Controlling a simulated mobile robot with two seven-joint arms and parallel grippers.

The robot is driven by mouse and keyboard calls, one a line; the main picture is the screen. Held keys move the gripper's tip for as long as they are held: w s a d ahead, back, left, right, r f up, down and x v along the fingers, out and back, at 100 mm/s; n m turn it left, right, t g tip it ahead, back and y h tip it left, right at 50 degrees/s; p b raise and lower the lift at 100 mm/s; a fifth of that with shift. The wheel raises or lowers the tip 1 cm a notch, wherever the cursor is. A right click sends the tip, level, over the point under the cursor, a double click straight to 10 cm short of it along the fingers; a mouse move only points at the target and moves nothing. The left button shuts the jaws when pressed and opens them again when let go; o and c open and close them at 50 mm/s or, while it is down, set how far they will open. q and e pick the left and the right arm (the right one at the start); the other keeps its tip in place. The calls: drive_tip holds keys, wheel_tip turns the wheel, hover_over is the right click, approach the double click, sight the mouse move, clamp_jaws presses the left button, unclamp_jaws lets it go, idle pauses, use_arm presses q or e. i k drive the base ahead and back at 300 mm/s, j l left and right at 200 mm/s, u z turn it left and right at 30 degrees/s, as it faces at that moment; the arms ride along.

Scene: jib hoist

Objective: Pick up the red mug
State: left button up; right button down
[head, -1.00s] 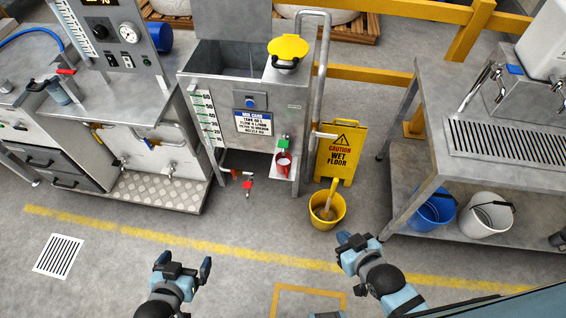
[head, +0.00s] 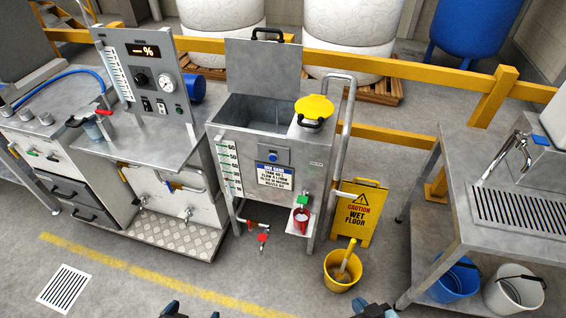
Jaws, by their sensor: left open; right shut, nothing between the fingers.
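The red mug (head: 300,219) stands upright on a small light ledge at the lower right front of the steel mixing tank (head: 262,150). It is right under a green-handled tap (head: 304,200). Its handle cannot be made out clearly. My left gripper (head: 192,310) shows only its tips at the bottom edge, open and empty, well in front of the tank. My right gripper (head: 374,311) is also cut off by the bottom edge, shut and empty, in front of the yellow bucket. Both are far from the mug.
A yellow bucket (head: 342,271) with a handle sticking up and a wet floor sign (head: 358,213) stand right of the mug. A red valve (head: 263,238) hangs left of it. A steel bench (head: 450,215) is at right. Floor before the tank is clear.

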sight(302, 223)
drive_tip(key=i+j+z, duration=0.15)
drive_tip(key=j, duration=0.25)
drive_tip(key=i+j+z, duration=0.1)
drive_tip(key=j, duration=0.3)
drive_tip(key=i+j+z, duration=0.15)
drive_tip(key=j, duration=0.25)
drive_tip(key=i+j+z, duration=0.1)
drive_tip(key=i+j, duration=0.15)
drive_tip(key=j, duration=0.2)
drive_tip(key=i+j+z, duration=0.15)
drive_tip(key=j, duration=0.3)
drive_tip(key=j+z, duration=0.1)
drive_tip(key=j, duration=0.35)
drive_tip(key=i, duration=0.05)
